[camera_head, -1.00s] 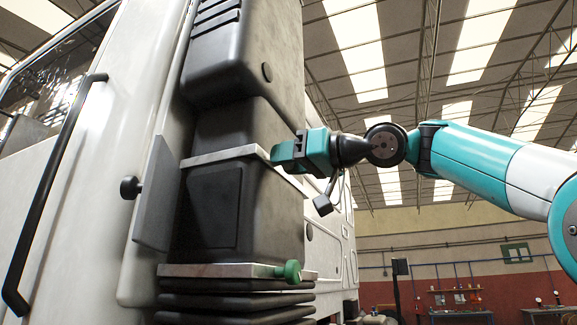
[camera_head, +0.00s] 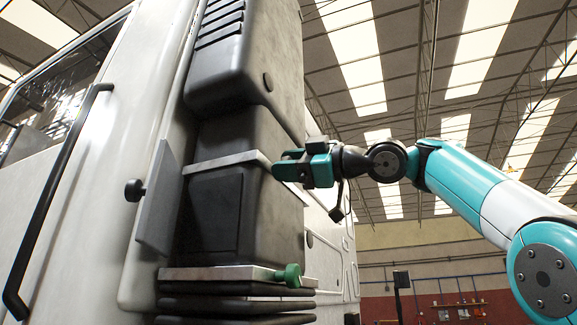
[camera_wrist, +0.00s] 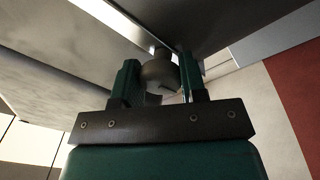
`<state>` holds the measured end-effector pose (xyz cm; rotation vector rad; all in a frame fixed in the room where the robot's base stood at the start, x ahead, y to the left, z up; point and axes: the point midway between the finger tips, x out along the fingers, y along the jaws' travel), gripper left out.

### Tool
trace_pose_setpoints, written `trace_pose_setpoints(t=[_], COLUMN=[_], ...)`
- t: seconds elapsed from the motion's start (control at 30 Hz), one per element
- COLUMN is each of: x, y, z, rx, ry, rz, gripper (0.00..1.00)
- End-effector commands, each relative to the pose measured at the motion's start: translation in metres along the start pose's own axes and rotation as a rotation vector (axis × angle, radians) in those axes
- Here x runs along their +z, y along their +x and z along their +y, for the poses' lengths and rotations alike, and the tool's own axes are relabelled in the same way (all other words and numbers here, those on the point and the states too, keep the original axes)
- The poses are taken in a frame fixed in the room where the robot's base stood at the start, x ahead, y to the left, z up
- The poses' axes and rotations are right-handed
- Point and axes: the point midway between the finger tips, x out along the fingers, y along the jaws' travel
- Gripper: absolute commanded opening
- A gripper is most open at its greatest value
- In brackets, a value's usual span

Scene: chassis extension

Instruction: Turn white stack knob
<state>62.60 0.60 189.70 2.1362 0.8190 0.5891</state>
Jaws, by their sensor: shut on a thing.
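A rounded knob (camera_wrist: 158,73) shows between the two green fingers in the wrist view; it looks grey-brown in the shade there. My gripper (camera_wrist: 161,82) is shut on it, one finger on each side. In the head view, my gripper (camera_head: 287,168) is at the right end of the pale upper plate (camera_head: 222,161) on the dark stack (camera_head: 212,215). The gripper hides the knob in the head view.
A green knob (camera_head: 289,276) sits on the lower plate (camera_head: 218,273). A black knob (camera_head: 134,190) sticks out of a grey panel (camera_head: 158,200) on the left. A black handrail (camera_head: 55,200) runs along the white cab (camera_head: 115,140). Open room lies right of the stack.

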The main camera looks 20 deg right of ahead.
Motion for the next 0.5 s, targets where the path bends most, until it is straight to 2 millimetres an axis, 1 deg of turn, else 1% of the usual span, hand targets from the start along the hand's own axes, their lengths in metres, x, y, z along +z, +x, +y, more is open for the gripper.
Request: trace_pose_setpoints(t=[0.03, 0.5], x=[0.0038, 0.0028], y=[0.0006, 0.0005], z=[-0.0016, -0.0011], rx=[-0.011, -0.056], ry=[-0.038, -0.48], rz=[-0.001, 0.047], gripper=[0.15, 0.15])
